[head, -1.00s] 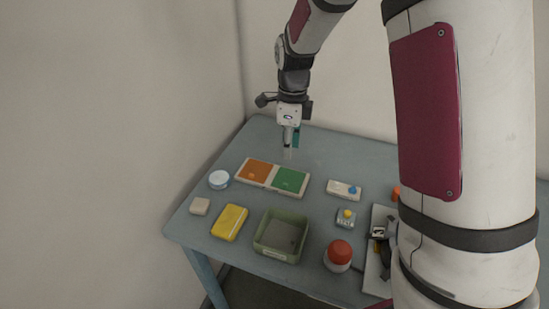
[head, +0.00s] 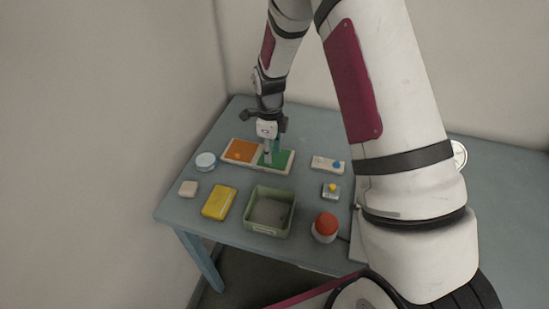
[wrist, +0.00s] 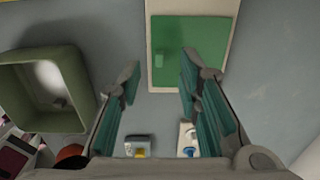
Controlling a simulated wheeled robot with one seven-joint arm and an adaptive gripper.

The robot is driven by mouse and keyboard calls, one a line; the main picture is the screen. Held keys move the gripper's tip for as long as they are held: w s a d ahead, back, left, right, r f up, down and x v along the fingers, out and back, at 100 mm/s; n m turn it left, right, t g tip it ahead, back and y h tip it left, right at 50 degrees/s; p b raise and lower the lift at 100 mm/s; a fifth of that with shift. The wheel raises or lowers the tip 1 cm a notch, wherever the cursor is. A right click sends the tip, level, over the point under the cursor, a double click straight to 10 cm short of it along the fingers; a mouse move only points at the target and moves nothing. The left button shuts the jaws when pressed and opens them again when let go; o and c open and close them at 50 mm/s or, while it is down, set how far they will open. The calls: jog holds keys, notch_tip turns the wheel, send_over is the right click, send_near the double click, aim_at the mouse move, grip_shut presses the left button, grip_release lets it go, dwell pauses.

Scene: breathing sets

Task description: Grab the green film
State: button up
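The green film (head: 284,160) is a flat green square on the right half of a pale board (head: 231,161). An orange square (head: 241,150) covers the left half. In the wrist view the green film (wrist: 205,50) lies at the top centre, with a small lighter patch near its left edge. My gripper (head: 270,158) is over the green film in the head view and hides part of it. In the wrist view my gripper (wrist: 160,78) is open with nothing between its teal-padded fingers. The right fingertip overlaps the film's lower edge. I cannot tell whether the fingers touch it.
A green open bin (head: 251,213) stands in front of the board, and also shows in the wrist view (wrist: 78,75). A yellow case (head: 219,202), white block (head: 188,188), round tub (head: 205,161), red-domed button (head: 325,226), yellow-knob box (head: 331,191) and blue-knob plate (head: 326,164) surround it.

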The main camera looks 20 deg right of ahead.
aim_at(274, 156)
jog(key=shift+s+f+p, duration=0.1)
jog(key=shift+f+p, duration=0.25)
jog(key=shift+f, duration=1.6)
jog(key=shift+d, duration=0.1)
grip_shut()
